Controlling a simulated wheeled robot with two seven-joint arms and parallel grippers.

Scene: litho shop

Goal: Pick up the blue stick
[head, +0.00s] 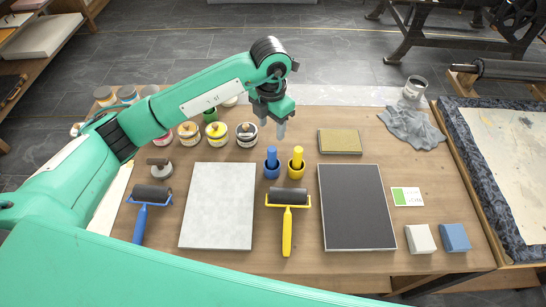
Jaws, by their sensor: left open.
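The blue stick (271,155) stands upright in a small blue cup (271,172) near the middle of the wooden table. A yellow stick (297,155) stands in a yellow cup (297,172) just to its right. My left gripper (274,129) is open, pointing down, above and slightly behind the blue stick. It holds nothing and appears apart from the stick. My right gripper does not show.
A pale slab (218,205) and a dark slab (357,205) lie left and right. Between them lies a yellow-handled roller (287,220); a blue-handled roller (147,205) lies far left. Ink tins (246,134) stand behind. Grey cloth (411,127) lies back right.

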